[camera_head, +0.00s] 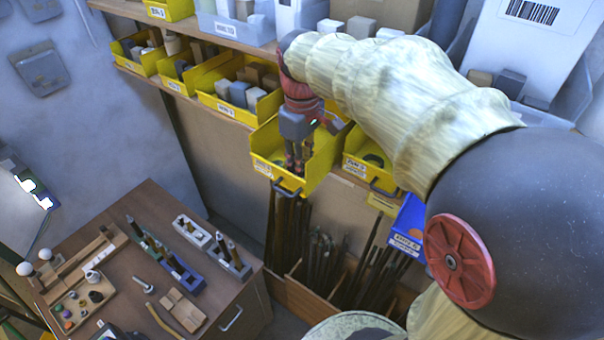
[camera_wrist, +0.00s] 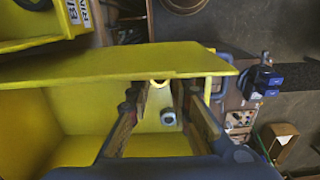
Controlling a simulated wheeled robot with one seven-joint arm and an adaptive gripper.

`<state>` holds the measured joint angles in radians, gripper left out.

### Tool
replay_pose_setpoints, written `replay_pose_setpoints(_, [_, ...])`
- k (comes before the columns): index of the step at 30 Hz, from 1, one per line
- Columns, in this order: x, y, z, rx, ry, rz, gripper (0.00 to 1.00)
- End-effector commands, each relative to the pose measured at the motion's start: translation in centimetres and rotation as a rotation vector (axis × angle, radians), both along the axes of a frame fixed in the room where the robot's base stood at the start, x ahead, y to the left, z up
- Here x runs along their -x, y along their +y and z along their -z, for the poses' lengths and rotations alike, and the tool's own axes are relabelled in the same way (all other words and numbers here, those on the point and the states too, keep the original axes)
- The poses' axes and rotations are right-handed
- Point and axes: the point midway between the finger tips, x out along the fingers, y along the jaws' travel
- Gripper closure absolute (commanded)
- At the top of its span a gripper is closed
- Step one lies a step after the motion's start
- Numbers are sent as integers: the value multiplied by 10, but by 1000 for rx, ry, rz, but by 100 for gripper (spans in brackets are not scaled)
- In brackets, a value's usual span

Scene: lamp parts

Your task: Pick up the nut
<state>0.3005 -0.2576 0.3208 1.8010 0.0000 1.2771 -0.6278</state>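The nut (camera_wrist: 168,117) is a small grey piece with a hole. In the wrist view it lies in the yellow bin (camera_wrist: 85,110), low between my two fingers, with a gap on both sides. My gripper (camera_wrist: 160,95) is open, and its fingers reach into the bin. In the head view my gripper (camera_head: 297,170) points down into the yellow bin (camera_head: 318,160) that juts from the shelf. The nut cannot be made out in the head view. I cannot tell how far the fingertips are above it.
More yellow bins (camera_head: 227,97) with blocks stand to the left, and another yellow bin (camera_head: 372,165) stands close on the right. A blue bin (camera_head: 408,228) is lower right. A wooden cabinet (camera_head: 150,205) with lamp parts stands lower left. Rods (camera_head: 315,255) stand below the shelf.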

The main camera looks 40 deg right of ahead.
Motion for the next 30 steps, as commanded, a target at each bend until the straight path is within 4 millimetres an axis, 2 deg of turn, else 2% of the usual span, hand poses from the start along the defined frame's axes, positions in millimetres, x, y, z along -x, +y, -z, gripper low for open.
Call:
replay_pose_setpoints(9, [0, 0, 0, 0, 0, 0, 99])
replay_pose_setpoints(17, [0, 0, -3, 1, -1, 0, 99])
replay_pose_setpoints(20, [-1, 0, -13, 0, -2, 0, 99])
replay_pose_setpoints(30, [-1, 0, -76, 1, -3, 0, 99])
